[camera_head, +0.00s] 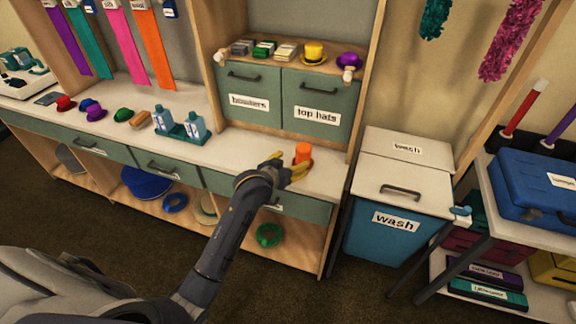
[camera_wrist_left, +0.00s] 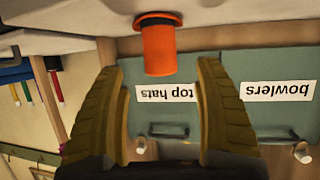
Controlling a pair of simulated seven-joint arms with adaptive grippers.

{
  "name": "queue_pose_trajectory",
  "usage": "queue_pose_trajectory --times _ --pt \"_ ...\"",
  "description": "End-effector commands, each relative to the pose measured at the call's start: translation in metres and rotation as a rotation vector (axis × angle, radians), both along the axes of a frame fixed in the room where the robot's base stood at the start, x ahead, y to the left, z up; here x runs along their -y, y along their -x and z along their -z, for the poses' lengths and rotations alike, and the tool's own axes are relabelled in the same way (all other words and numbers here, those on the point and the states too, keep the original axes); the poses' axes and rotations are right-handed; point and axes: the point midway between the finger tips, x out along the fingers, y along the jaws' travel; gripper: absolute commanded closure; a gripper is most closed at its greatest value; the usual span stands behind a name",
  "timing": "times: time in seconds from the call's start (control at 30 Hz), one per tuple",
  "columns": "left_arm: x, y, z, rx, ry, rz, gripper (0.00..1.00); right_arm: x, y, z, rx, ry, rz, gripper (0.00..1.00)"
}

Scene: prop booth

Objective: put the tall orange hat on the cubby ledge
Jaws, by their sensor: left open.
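The tall orange hat (camera_head: 303,153) stands on the white counter, below the drawer labelled "top hats". My left gripper (camera_head: 287,167) is open just in front of it, with its yellow fingers near the hat. In the left wrist view, which shows the scene upside down, the hat (camera_wrist_left: 158,48) lies beyond the open fingers (camera_wrist_left: 160,105), with nothing between them. The cubby ledge (camera_head: 296,66) is the wooden top above the two green drawers. My right gripper is not in view.
Blue bottles (camera_head: 195,126) and small coloured hats (camera_head: 96,113) stand along the counter to the left. A blue wash bin (camera_head: 390,225) is at the right.

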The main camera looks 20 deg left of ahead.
Motion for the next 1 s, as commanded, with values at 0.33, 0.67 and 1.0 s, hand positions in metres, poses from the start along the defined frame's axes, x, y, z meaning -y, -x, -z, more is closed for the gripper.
queue_pose_trajectory --times 0.33,0.67,1.0 --pt "-0.004 0.022 -0.01 0.0 -0.001 -0.001 0.31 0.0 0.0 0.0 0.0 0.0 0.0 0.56" --pt "0.015 0.058 0.072 0.002 -0.026 0.006 0.31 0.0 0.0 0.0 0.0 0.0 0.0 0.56" --pt "0.016 0.161 0.314 -0.276 -0.124 0.023 0.31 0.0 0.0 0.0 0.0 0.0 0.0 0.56"
